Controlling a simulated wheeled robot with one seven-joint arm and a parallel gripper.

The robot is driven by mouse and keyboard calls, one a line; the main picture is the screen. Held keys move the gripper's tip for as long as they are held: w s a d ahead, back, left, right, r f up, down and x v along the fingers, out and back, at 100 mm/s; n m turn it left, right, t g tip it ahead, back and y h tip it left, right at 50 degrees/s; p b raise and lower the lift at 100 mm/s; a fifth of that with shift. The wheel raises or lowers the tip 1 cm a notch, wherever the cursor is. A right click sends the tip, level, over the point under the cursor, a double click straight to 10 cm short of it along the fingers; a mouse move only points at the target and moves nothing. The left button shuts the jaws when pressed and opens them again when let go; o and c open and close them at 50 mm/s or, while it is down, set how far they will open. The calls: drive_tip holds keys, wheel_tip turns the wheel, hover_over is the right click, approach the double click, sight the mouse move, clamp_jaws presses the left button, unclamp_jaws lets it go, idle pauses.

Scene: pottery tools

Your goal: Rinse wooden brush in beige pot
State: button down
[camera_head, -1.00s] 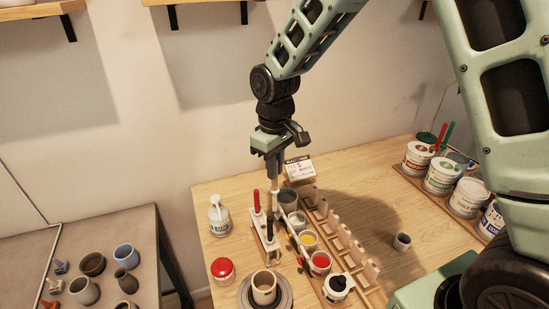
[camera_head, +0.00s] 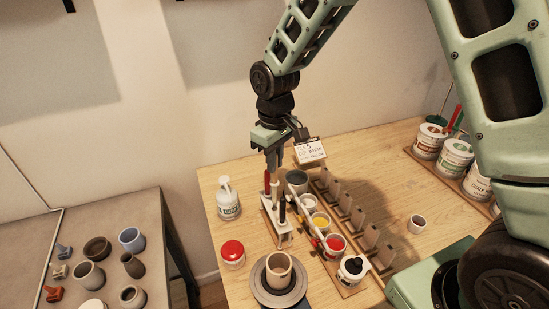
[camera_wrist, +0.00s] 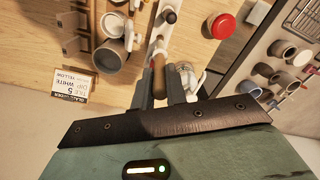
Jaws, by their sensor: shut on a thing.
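My gripper (camera_head: 272,160) points down over the white brush stand (camera_head: 284,226). It is shut on the wooden brush (camera_wrist: 158,76), whose brown handle shows between the fingers in the wrist view. The brush also shows below the fingers in the head view (camera_head: 274,184). Its lower end is hidden near the stand, so I cannot tell whether it touches the stand. The beige pot (camera_head: 279,272) stands upright on a round grey wheel (camera_head: 281,296), nearer the camera than the stand and apart from my gripper.
Right of the stand are a grey pot (camera_head: 297,181), open paint cups (camera_head: 320,221) and a pale rack (camera_head: 357,217). A label card (camera_head: 310,150) stands behind. A pump bottle (camera_head: 228,201) and a red-topped jar (camera_head: 232,253) are on the left.

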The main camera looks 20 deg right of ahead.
sight(275, 182)
drive_tip(key=shift+f, duration=0.1)
drive_tip(key=shift+f+b, duration=1.3)
drive_tip(key=shift+f, duration=0.55)
drive_tip(key=shift+f+b, duration=1.9)
drive_tip(key=shift+f, duration=1.15)
idle(0.8)
drive_tip(key=c, duration=1.3)
unclamp_jaws()
drive_tip(key=shift+c, duration=0.2)
wheel_tip(275, 182, up, 17)
drive_tip(key=b, duration=0.3)
drive_tip(key=shift+r, duration=0.2)
